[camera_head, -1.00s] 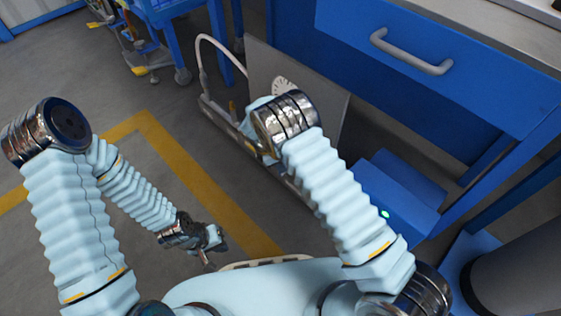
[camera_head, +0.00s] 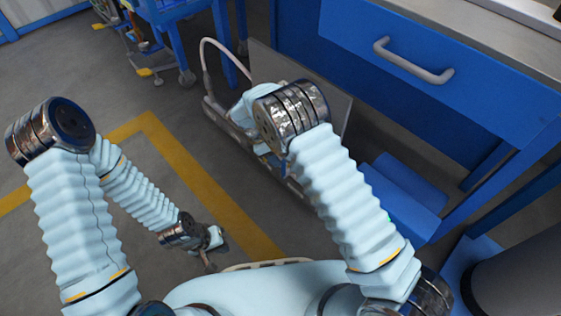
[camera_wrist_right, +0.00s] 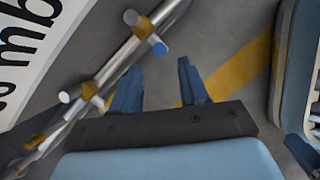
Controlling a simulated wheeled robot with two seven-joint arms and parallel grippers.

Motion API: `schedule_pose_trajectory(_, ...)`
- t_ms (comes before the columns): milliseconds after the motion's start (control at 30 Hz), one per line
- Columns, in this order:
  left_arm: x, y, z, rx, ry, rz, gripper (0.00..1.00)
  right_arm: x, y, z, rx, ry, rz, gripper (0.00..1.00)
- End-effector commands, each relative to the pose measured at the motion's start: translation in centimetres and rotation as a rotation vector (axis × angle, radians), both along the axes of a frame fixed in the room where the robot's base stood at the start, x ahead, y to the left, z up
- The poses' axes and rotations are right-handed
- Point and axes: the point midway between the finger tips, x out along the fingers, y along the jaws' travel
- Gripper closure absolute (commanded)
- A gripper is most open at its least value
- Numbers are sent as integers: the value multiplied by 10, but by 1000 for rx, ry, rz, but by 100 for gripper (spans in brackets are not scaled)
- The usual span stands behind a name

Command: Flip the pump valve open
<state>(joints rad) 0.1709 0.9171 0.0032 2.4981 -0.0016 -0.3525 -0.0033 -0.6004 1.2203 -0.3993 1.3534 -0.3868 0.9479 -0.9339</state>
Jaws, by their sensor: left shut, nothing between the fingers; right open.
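The pump's metal pipe (camera_wrist_right: 115,62) runs diagonally through the right wrist view, with brass fittings (camera_wrist_right: 140,27) on it. A small blue-tipped part (camera_wrist_right: 159,48), which looks like the valve handle, sticks out from the upper fitting. My right gripper (camera_wrist_right: 159,66) is open and empty; its two dark blue fingers point toward the pipe, with the blue part beyond and between them. Contact cannot be told. In the head view my right arm hides this gripper and most of the pump (camera_head: 213,108). My left gripper (camera_head: 210,265) is shut and empty, low over the floor.
A grey panel (camera_head: 336,108) and blue workbench (camera_head: 430,90) stand behind and right of my right arm. A blue cart (camera_head: 180,12) is at the back. Left floor is clear.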

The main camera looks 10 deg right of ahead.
Motion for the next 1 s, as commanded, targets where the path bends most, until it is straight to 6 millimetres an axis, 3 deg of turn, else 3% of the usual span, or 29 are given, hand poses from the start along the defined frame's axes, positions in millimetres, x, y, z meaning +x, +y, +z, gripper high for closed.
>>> schedule_pose_trajectory(100, 0, 0, 4, 1, -1, 0, 100, 0, 11, 25, 2, -1, 2, 56)
schedule_pose_trajectory(300, 0, 1, 6, 1, -2, 1, 100, 0, 20, 48, 0, 0, 1, 56)
schedule_pose_trajectory(1000, 0, 1, 6, 2, -1, 2, 100, 0, 22, 52, 0, 0, 1, 56)
